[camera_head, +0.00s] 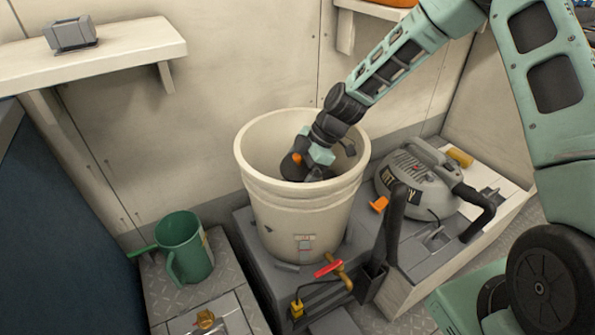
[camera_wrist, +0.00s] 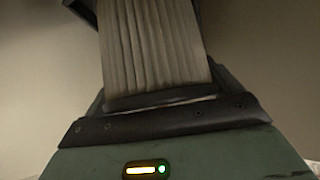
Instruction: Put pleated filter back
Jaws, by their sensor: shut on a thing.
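My gripper (camera_head: 312,168) reaches down into a large cream bucket (camera_head: 300,215), with its tips below the rim. In the wrist view it is shut on the pleated filter (camera_wrist: 152,48), whose pale pleats run away from the dark jaw edge. The filter's far end is out of frame. In the head view I cannot make out the filter, as the gripper and the bucket wall hide it. I cannot tell whether the filter touches the bucket's floor.
A grey domed machine with a handle (camera_head: 418,180) sits right of the bucket. A green jug (camera_head: 185,247) stands on the lower left. A red-handled valve (camera_head: 328,268) is at the bucket's front. A wall shelf (camera_head: 110,55) at upper left holds a small grey box (camera_head: 70,34).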

